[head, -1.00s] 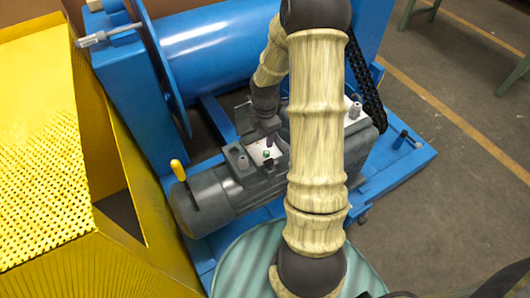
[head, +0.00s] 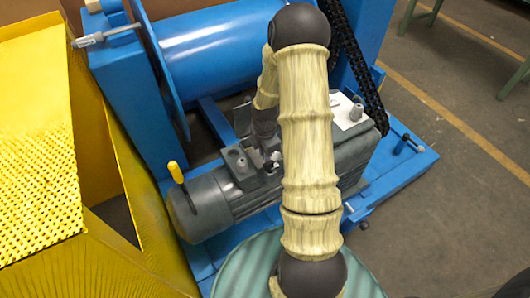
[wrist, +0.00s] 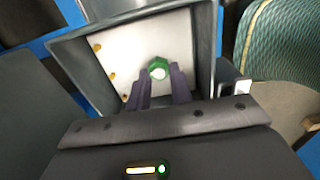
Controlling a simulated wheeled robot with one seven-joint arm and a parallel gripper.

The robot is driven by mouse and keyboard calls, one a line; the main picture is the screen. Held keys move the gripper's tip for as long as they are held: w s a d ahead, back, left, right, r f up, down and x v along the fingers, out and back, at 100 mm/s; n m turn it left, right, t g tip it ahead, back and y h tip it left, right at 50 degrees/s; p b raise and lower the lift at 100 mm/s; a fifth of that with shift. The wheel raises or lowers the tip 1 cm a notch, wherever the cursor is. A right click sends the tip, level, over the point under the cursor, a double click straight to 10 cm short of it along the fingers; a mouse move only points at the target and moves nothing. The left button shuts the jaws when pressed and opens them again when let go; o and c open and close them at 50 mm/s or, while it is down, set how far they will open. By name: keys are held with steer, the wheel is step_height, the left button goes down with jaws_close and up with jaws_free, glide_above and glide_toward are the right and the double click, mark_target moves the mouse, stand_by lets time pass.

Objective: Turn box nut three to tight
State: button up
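The open grey motor box (wrist: 66,65) fills the middle of the wrist view, with a pale plate (wrist: 116,50) inside. A green nut with a white centre (wrist: 158,68) sits on the plate. I cannot tell which number it bears. My gripper (wrist: 159,74) reaches into the box, its two dark fingertips on either side of the nut. Whether they press on it is not clear. In the head view the box on the motor (head: 242,160) is mostly covered by my wrist and arm, and the nut is hidden.
Brass-coloured spots (wrist: 112,76) lie on the plate left of the nut. The grey motor (head: 215,200) carries a yellow-handled lever (head: 176,172). A blue drum (head: 205,50) stands behind, a black chain (head: 355,65) right, a yellow perforated guard (head: 35,150) left. A green ribbed round thing (head: 250,262) is in front.

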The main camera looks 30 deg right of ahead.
jaws_close()
